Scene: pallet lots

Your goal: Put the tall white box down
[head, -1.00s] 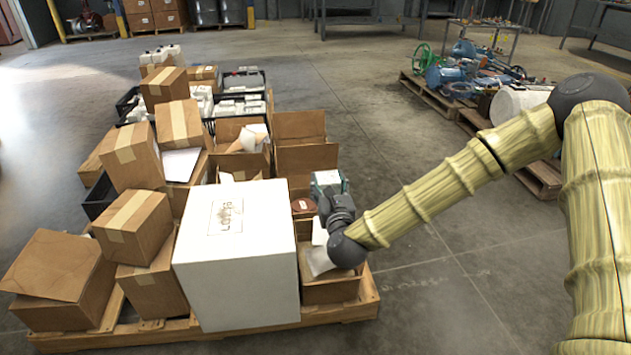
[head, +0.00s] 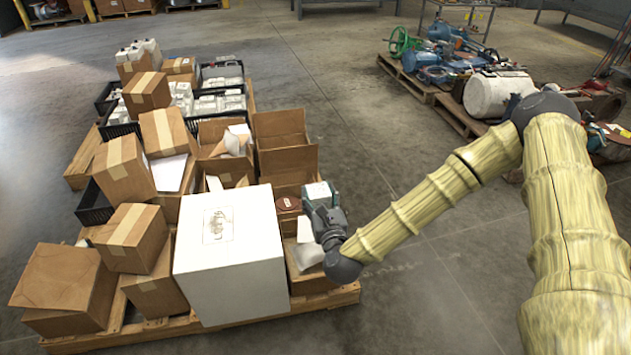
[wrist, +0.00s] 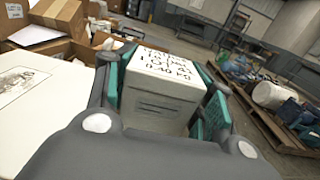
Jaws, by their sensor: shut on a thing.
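The tall white box (wrist: 163,88) is held between the teal finger pads of my gripper (wrist: 165,95) in the wrist view. It has handwriting on its top face and printed lines on its side. In the head view the white box (head: 318,191) shows only its top end above my gripper (head: 322,205). My gripper is shut on it, over the right side of the pallet (head: 345,296), beside the large white carton. Whether the box's bottom touches anything is hidden.
A large white carton (head: 235,255) stands left of my gripper. An open cardboard box (head: 285,145) stands behind it, with a brown round-edged item (head: 288,203) nearby. Several cardboard boxes crowd the left. Bare floor (head: 430,270) lies right; another loaded pallet (head: 455,112) stands beyond.

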